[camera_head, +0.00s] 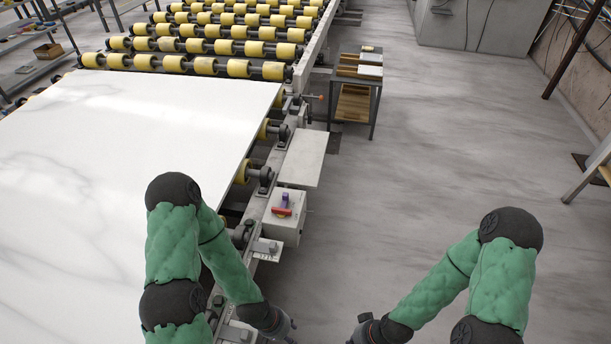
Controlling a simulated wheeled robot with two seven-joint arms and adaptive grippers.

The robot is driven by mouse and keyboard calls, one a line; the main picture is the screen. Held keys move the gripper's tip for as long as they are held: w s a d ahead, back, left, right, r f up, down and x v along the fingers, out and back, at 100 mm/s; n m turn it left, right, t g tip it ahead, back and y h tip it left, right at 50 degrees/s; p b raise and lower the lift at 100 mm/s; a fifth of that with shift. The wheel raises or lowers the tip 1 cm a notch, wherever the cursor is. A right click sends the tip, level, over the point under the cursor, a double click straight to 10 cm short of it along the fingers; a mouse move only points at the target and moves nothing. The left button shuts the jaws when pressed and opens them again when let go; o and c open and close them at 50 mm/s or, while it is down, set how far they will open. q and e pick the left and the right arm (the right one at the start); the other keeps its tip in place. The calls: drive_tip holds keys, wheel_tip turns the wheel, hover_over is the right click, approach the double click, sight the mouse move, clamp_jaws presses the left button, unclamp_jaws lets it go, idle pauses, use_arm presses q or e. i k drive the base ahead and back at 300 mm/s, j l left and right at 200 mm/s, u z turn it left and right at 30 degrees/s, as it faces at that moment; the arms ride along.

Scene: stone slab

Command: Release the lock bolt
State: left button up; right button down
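A white stone slab (95,170) lies on a roller conveyor at the left. On the conveyor's side frame, a small rod with an orange-red tip (312,97) sticks out near the slab's far right corner. It may be the lock bolt, but it is too small to tell. Nearer, a grey box (283,226) carries a red handle (281,211) with a purple part above it. My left gripper (284,328) is at the bottom edge, below the box and apart from it. My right gripper (366,328) is at the bottom edge, over floor. Both grippers' fingertips are unclear or cut off.
Yellow rollers (240,68) line the conveyor beyond the slab. A light flat plate (304,159) juts from the side frame between rod and box. A small dark table (355,100) with wooden pieces stands beyond. The grey floor (430,150) at the right is clear.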

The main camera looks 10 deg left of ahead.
sight(285, 196)
drive_tip(key=i+j+z, duration=0.1)
drive_tip(key=i, duration=0.35)
drive_tip(key=i+j+z, duration=0.1)
drive_tip(key=i, duration=0.35)
